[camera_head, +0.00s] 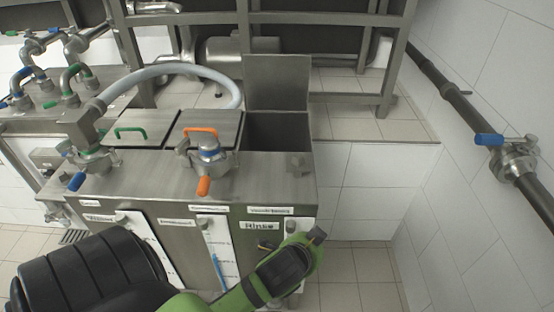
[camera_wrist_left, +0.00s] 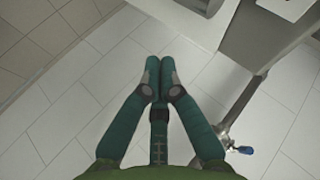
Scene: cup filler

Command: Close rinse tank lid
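The rinse tank lid (camera_head: 276,82) stands upright at the back of the steel tank unit (camera_head: 240,180). The rinse tank opening (camera_head: 278,133) in front of it is uncovered and dark inside. A "Rinse" label (camera_head: 259,225) is on the front panel below. My left arm comes in from the lower left and ends in front of this panel; its fingers cannot be made out in the head view. In the left wrist view my left gripper (camera_wrist_left: 160,75) is over the tiled floor, its fingertips together with nothing between them. My right gripper is not in view.
Two neighbouring lids, with a green handle (camera_head: 131,132) and an orange handle (camera_head: 200,130), lie closed. A valve with an orange lever (camera_head: 203,186) and a white hose (camera_head: 180,68) are on the unit. A wall pipe (camera_head: 462,103) runs at right. Floor right of the unit is clear.

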